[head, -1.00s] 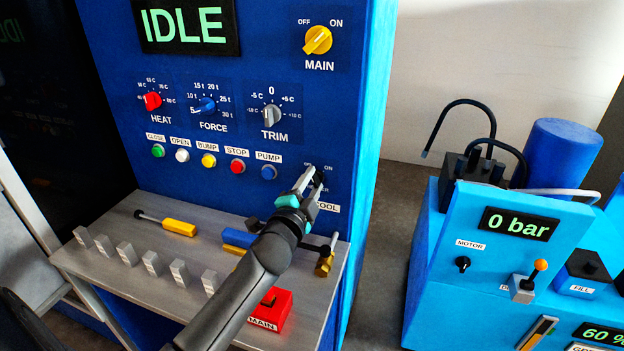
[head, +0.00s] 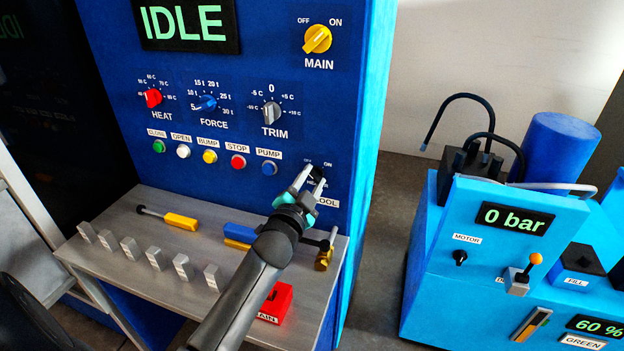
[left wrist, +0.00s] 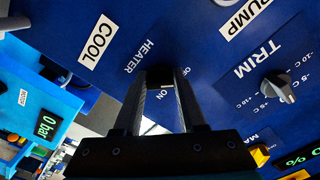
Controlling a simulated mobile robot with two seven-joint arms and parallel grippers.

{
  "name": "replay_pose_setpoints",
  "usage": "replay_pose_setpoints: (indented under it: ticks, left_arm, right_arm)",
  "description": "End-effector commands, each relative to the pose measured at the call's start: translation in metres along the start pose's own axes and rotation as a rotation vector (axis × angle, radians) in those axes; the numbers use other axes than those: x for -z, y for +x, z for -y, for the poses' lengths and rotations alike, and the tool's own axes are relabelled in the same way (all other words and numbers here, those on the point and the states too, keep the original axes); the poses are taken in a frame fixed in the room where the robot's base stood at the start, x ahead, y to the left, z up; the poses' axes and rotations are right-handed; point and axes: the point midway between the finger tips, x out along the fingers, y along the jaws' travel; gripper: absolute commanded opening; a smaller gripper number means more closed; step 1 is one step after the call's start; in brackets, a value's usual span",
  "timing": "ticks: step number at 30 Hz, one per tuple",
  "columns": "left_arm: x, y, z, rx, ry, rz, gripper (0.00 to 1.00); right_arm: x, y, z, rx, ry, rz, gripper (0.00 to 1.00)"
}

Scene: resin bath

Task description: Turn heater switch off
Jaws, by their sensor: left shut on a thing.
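The heater switch (head: 318,172) is a small black knob low on the right side of the blue panel, between its OFF and ON marks. In the left wrist view the switch (left wrist: 160,74) sits between the fingertips, beside the HEATER label. My left gripper (head: 311,178) reaches up to it from below and is shut on it; the fingers (left wrist: 162,92) lie on both sides of the knob. The fingers partly hide the switch and its labels, so its exact setting is hard to read. My right gripper is not in view.
The yellow MAIN knob (head: 317,39) and the TRIM knob (head: 271,113) are above. The blue PUMP button (head: 269,168) is close on the left. Below is a grey shelf (head: 120,215) with several blocks, tools and a red block (head: 276,302). A blue pump unit (head: 480,300) stands right.

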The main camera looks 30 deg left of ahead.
Motion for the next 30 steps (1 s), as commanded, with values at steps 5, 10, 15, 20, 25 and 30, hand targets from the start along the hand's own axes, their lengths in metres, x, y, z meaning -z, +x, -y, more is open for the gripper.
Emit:
replay_pose_setpoints:
  ticks: [5, 10, 15, 20, 25, 30]
  left_arm:
    - [-0.001, 0.000, 0.000, 0.000, -0.004, 0.002, 0.00]
    - [0.000, 0.000, 0.000, 0.000, -0.003, 0.001, 0.58]
    - [0.000, 0.000, 0.000, 0.000, -0.001, 0.001, 0.70]
    - [0.000, 0.000, 0.000, 0.000, -0.001, 0.000, 0.70]
    - [0.000, -0.008, -0.001, -0.001, -0.001, 0.001, 0.70]
    - [0.000, -0.031, 0.000, -0.002, -0.001, 0.002, 0.70]
  right_arm:
    - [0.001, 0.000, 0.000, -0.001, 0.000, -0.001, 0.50]
    - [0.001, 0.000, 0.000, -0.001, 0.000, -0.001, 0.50]
    - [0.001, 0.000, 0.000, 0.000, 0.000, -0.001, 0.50]
    - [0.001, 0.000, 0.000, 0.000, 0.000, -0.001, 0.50]
    - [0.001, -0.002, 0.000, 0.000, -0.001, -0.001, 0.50]
    - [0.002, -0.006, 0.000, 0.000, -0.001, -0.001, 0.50]
